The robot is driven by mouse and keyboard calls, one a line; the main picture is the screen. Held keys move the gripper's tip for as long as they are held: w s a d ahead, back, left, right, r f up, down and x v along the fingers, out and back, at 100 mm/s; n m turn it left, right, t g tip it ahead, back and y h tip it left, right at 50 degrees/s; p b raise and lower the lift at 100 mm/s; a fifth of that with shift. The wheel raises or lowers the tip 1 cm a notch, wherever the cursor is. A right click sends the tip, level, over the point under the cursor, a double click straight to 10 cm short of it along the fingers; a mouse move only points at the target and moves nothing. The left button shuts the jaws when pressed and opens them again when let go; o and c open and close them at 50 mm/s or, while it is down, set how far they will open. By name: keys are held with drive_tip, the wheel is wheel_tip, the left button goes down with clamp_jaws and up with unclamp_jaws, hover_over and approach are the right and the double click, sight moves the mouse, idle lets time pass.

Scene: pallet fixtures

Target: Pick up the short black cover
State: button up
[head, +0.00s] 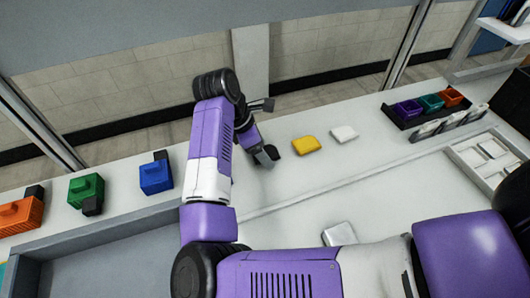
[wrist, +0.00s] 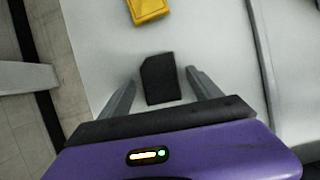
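A black cover (wrist: 161,80), a small dark flat piece with one cut corner, lies on the light table in the wrist view. My gripper (wrist: 162,77) is open, with one grey finger on each side of the cover and a narrow gap at each side. I cannot tell how far the fingertips are above the table. In the head view my gripper (head: 262,156) is low at the table, and a dark patch at its fingertips looks like the cover, partly hidden by the gripper.
A yellow piece (head: 306,145) and a white piece (head: 343,134) lie to the right of my gripper. Orange (head: 21,215), green (head: 86,190) and blue (head: 156,178) blocks stand at left. A black tray (head: 411,119) with coloured bins and a white compartment tray (head: 480,158) stand at right.

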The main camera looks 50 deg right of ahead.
drive_tip(key=c, duration=1.3)
